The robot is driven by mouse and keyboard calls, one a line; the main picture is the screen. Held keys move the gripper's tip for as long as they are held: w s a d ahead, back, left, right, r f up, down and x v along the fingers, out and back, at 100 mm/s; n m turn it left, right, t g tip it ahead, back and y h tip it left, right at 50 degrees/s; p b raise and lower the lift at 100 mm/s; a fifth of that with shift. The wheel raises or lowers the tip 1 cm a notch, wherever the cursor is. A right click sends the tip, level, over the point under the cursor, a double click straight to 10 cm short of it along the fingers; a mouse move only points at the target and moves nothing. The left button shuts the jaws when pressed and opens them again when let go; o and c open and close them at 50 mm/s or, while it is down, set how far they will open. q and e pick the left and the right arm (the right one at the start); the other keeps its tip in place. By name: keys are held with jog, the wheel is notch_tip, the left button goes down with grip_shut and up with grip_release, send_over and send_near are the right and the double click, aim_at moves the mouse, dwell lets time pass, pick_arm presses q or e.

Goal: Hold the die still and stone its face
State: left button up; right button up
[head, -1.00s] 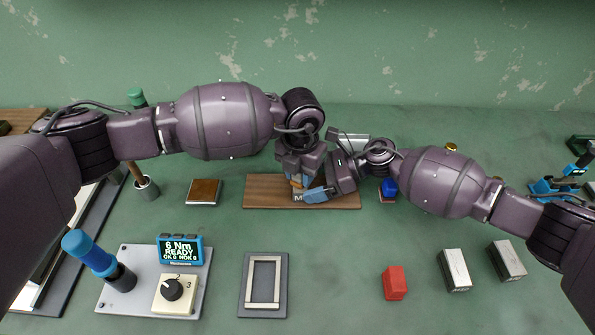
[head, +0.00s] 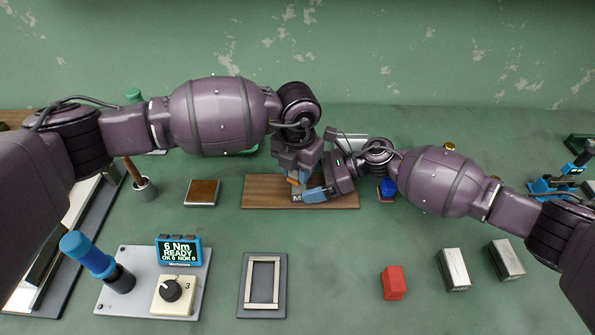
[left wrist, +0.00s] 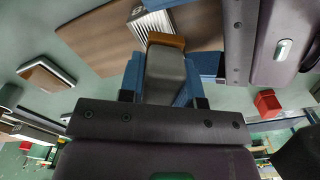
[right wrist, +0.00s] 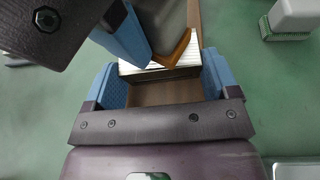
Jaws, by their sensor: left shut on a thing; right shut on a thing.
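The die (head: 297,198) is a small metal block with a letter M, on a wooden board (head: 262,191). Its ridged face shows in the left wrist view (left wrist: 151,25) and the right wrist view (right wrist: 162,73). My right gripper (head: 317,195) is shut on it, a blue finger on each side (right wrist: 160,85). My left gripper (head: 299,171) is shut on the stone, a grey block with an orange-brown end (left wrist: 166,70). In the right wrist view the stone's orange end (right wrist: 179,48) is at the die's face; I cannot tell whether they touch.
A red block (head: 393,283) and two metal blocks (head: 453,270) (head: 507,261) lie front right. A framed tray (head: 283,285), a torque controller base (head: 140,300) and a brown-topped plate (head: 202,192) lie left.

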pick_arm(q)
jog(key=shift+r, duration=2.9)
pick_arm(e)
jog(key=o, duration=0.7)
